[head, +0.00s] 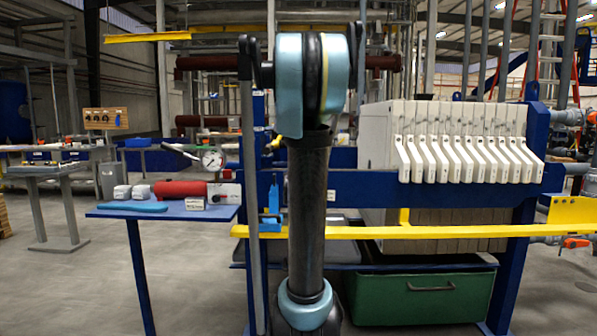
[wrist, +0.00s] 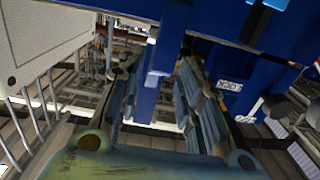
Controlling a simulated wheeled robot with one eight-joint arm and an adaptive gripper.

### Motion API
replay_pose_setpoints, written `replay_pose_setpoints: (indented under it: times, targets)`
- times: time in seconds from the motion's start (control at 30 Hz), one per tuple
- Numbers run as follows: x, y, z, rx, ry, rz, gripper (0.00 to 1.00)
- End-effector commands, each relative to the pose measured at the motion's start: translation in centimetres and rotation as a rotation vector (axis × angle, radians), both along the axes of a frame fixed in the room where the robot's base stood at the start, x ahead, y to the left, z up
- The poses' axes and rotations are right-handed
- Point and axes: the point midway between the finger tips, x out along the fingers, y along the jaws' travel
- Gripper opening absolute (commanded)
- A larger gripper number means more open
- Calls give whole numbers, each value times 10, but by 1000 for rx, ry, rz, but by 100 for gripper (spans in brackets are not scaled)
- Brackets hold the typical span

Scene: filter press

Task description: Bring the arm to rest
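My arm stands upright in the middle of the head view, its dark tube and light-blue joint in front of the filter press. My gripper does not show clearly in the head view. In the wrist view my gripper (wrist: 160,58) has its two fingers apart, with a clear gap between them and nothing held. A blue beam of the press (wrist: 160,75) shows beyond the gap. I cannot tell how far it is from the fingertips.
The filter press has a row of white plates (head: 460,130), a yellow rail (head: 440,232) and a green bin (head: 425,297) below. Grey floor is open at left.

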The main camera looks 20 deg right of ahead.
Motion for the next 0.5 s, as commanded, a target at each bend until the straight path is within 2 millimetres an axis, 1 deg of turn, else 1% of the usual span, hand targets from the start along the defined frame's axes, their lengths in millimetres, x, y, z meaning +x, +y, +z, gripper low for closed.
replay_pose_setpoints:
  times: [0.27, 0.33, 0.37, 0.43, 0.47, 0.5]
  targets:
    - [0, 0, 0, 0, 0, 1, 33]
    - [-1, 4, 1, 0, -1, 11, 33]
    - [-2, 7, 1, 0, -1, 20, 33]
    - [-6, 21, 4, -2, -1, 62, 33]
    - [-8, 30, 5, -2, -1, 87, 33]
    - [-12, 44, 7, -2, -3, 127, 33]
